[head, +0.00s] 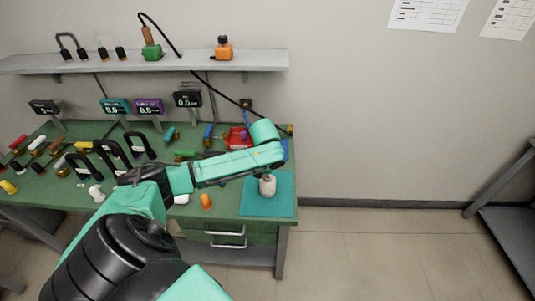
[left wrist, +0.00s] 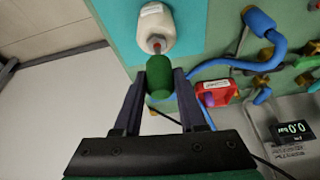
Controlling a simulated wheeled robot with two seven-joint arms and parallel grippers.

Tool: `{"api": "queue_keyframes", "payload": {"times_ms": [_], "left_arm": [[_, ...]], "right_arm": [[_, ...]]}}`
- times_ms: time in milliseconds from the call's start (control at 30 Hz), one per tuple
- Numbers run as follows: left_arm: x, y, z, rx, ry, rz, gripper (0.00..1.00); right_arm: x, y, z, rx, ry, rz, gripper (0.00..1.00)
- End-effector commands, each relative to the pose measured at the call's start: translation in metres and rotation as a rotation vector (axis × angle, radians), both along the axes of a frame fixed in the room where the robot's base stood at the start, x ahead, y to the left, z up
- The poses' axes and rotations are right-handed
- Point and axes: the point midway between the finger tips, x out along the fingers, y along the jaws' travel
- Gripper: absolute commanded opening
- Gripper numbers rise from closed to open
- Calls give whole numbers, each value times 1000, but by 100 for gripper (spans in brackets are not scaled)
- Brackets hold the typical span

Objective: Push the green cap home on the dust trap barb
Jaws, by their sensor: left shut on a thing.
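The green cap (left wrist: 160,77) is between the two fingers of my left gripper (left wrist: 160,82), which is shut on it. The dust trap (left wrist: 154,28) is a white rounded body on the teal mat, straight ahead of the cap. Its short barb (left wrist: 157,46), with a reddish tip, points toward the cap. The cap's far end is very close to the barb; I cannot tell whether they touch. In the head view the dust trap (head: 267,187) stands on the teal mat (head: 255,208), and my forearm hides the left gripper and cap. My right gripper is not in view.
A red part (left wrist: 217,93) and a blue hose (left wrist: 260,20) lie right of the cap in the wrist view. A display (left wrist: 291,130) stands further right. The green bench (head: 285,218) holds many fittings at left. An orange piece (head: 206,202) lies near its front edge.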

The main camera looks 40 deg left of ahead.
Motion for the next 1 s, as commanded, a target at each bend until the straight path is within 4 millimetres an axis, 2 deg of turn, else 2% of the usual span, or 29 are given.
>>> {"api": "queue_keyframes", "payload": {"times_ms": [1000], "left_arm": [[0, 0, -21, 0, 0, 0, 0]], "right_arm": [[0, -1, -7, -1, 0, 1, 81]]}}
